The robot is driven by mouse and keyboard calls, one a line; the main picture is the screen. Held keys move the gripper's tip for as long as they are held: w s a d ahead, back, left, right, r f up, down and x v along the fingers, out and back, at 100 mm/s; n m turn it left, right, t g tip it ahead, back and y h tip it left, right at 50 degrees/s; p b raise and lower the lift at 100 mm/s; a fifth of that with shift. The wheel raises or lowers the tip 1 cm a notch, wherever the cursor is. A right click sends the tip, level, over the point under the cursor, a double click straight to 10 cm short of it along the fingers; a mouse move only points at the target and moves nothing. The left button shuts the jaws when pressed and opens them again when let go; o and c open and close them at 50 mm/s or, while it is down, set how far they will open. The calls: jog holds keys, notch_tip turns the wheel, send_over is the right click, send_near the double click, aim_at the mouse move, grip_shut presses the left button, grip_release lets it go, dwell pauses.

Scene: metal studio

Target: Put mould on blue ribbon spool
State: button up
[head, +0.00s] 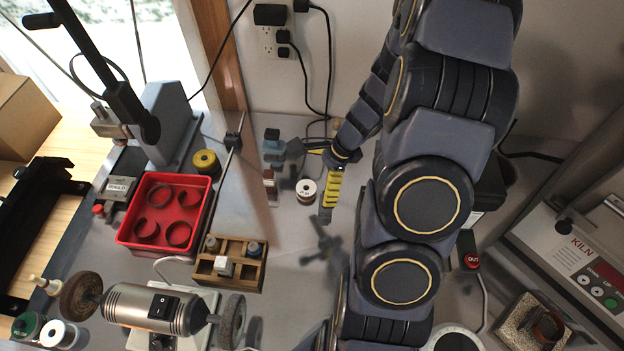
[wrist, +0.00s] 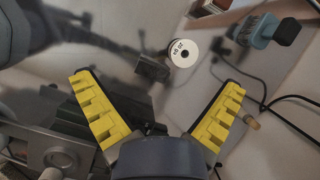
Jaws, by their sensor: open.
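My gripper (head: 325,190) is open and empty above the bench, its yellow-padded fingers spread wide in the wrist view (wrist: 160,84). A white-topped spool (head: 306,190) stands just left of the fingers in the head view. It also shows ahead of the gap between the fingers in the wrist view (wrist: 184,53). Its ribbon colour is hidden or too dark to tell. A pale grey block with a printed label (head: 120,187), possibly the mould, lies left of the red tray; I cannot read the label surely. Two more spools, one green (head: 27,325) and one white-topped (head: 60,334), stand at lower left.
A teal block with a dark top (head: 272,143) stands near the wall. A yellow spool (head: 206,162), a wooden organiser (head: 205,265), a bench grinder (head: 150,308) and a kiln (head: 580,255) take up room. Cables hang behind.

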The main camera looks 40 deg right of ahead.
aim_at(322, 213)
jog(key=d+f+m, duration=0.1)
jog(key=s+d+f+m, duration=0.1)
jog(key=d+f, duration=0.1)
jog(key=s+d+f+m, duration=0.1)
jog(key=shift+s+d+f+m+h, duration=0.1)
jog(key=shift+d+f+m+h, duration=0.2)
jog(key=shift+m, duration=0.1)
jog(key=shift+f, duration=0.35)
jog(key=x, duration=0.7)
jog(key=shift+a, duration=0.35)
jog(key=shift+c, duration=0.3)
jog(key=c, duration=1.1)
